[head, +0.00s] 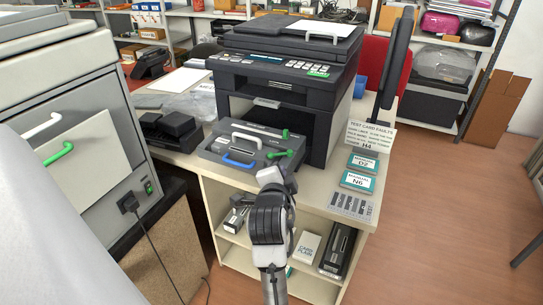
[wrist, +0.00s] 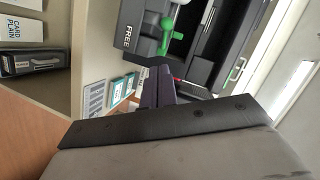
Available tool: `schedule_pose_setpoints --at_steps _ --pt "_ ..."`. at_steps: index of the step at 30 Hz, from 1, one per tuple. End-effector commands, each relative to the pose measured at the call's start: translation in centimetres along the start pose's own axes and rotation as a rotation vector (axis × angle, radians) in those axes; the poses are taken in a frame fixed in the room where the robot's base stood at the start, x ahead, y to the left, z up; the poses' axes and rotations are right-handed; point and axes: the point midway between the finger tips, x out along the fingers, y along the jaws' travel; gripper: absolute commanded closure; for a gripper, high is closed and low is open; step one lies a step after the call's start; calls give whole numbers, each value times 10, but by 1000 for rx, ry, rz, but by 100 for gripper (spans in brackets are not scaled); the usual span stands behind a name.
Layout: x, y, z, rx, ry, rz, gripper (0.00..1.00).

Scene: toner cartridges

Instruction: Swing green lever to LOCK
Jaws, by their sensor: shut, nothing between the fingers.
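The green lever (head: 280,154) sits at the front right of the grey unit (head: 214,149) that juts from the black printer. In the wrist view the lever (wrist: 167,27) stands close to a label reading FREE (wrist: 127,37); no LOCK mark is legible. My gripper (head: 271,178) is just in front of the unit, below the lever in the head view. In the wrist view my gripper's dark fingers (wrist: 154,82) are shut and empty. They point toward the lever, with an apparent gap between. Exact depth is hard to tell.
Teal-labelled boxes (head: 358,180) lie to the right. The copier (head: 75,130) is at left; floor is clear at right.

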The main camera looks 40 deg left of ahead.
Motion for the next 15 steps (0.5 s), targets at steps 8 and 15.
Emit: schedule_pose_setpoints --at_steps 8,15 --pt "49 -26 -16 -349 45 166 100" --pt "70 -53 -22 -598 -22 318 100"
